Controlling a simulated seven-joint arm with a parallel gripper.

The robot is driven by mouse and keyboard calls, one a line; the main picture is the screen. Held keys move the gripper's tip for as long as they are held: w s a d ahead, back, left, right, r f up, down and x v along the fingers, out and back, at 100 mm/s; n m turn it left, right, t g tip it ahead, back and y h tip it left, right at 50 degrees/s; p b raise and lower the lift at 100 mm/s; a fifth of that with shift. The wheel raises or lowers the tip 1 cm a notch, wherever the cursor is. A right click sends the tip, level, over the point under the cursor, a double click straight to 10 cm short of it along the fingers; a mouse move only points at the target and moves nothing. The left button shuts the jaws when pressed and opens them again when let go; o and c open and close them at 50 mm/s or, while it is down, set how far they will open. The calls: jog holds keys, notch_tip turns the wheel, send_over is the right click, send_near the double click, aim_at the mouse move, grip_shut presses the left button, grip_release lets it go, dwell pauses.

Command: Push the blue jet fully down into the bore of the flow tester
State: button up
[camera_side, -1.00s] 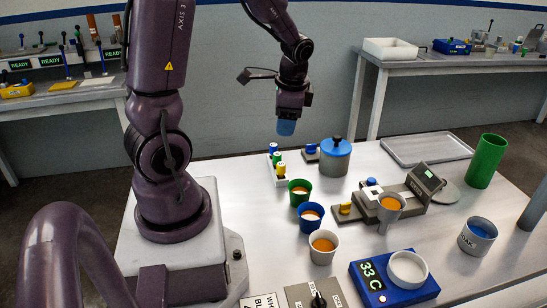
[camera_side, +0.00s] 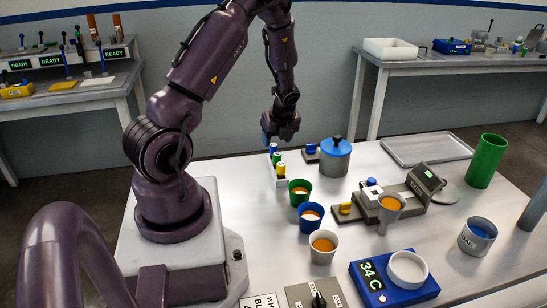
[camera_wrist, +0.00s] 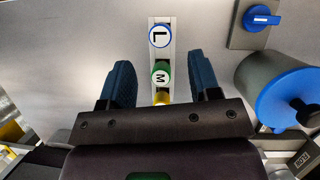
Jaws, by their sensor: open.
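The flow tester (camera_side: 414,192) is a grey block with a tilted display at the middle right of the side view. A small white piece with a blue top (camera_side: 371,183) stands on its left part; how deep it sits cannot be told. A white rack (camera_side: 281,181) holds blue, green and yellow jets in a row. Its blue jet (camera_side: 273,148), marked L, also shows in the wrist view (camera_wrist: 159,36). The green jet (camera_wrist: 161,72) is marked M. My gripper (camera_wrist: 163,80) is open and empty, its fingers seen either side of the green jet in the wrist view, over the rack's far end.
A grey pot with a blue lid (camera_side: 335,158) stands right of the rack, near a blue-knobbed switch (camera_wrist: 262,19). A tall green cylinder (camera_side: 486,161) and a flat tray (camera_side: 427,149) are further right.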

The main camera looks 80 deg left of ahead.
aim_at(274, 145)
jog(key=shift+a+x, duration=0.15)
jog(key=shift+x, duration=1.35)
jog(key=shift+a+x, duration=0.2)
jog(key=shift+x, duration=1.3)
jog(key=shift+r, duration=0.15)
jog(key=c, duration=1)
jog(key=shift+r, duration=0.1)
